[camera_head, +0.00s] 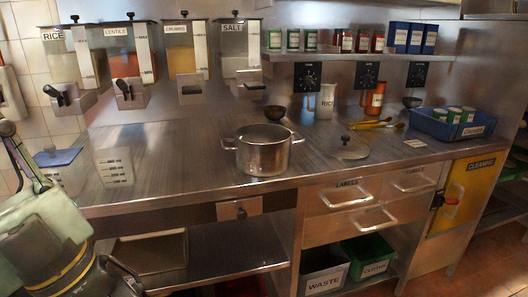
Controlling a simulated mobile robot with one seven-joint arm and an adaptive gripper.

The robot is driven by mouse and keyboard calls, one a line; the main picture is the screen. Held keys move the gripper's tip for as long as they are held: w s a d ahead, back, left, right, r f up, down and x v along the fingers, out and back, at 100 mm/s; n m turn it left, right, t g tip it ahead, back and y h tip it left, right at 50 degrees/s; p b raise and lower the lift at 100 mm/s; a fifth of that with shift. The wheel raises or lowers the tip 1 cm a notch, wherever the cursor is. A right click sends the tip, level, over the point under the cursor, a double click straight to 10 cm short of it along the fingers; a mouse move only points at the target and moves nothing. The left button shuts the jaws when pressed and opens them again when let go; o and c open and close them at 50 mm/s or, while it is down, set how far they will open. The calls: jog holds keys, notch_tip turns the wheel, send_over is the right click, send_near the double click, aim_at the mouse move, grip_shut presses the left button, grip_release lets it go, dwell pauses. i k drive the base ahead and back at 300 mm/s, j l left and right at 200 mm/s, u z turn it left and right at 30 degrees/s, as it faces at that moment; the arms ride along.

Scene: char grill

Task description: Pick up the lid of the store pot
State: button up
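My arm comes in at the lower left. Dark curved parts at its end, which look like my gripper (120,277), show low in front of the counter, far from the lid. Whether its fingers are open or shut is not clear.
Yellow-handled utensils (372,124) lie behind the lid, and a blue bin (446,126) with cans stands at the back right. Two measuring containers (115,168) are at the left. A can shelf (345,57) overhangs the back. The counter left of the pot is mostly clear.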

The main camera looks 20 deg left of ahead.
aim_at(343, 147)
jog(key=i+l+u, duration=0.1)
jog(key=i+l, duration=0.15)
jog(key=l, duration=0.15)
jog(key=i+l+u, duration=0.1)
jog(key=i+l, duration=0.15)
jog(key=l, duration=0.15)
jog(key=i+l+u, duration=0.1)
jog(key=i+l, duration=0.15)
jog(key=l, duration=0.2)
jog(key=i+l+u, duration=0.1)
jog(key=i+l, duration=0.15)
jog(key=i, duration=0.25)
jog(key=i+l, duration=0.3)
jog(key=i, duration=0.2)
jog(key=i+l+u, duration=0.15)
jog(key=i+l, duration=0.15)
jog(key=i, duration=0.15)
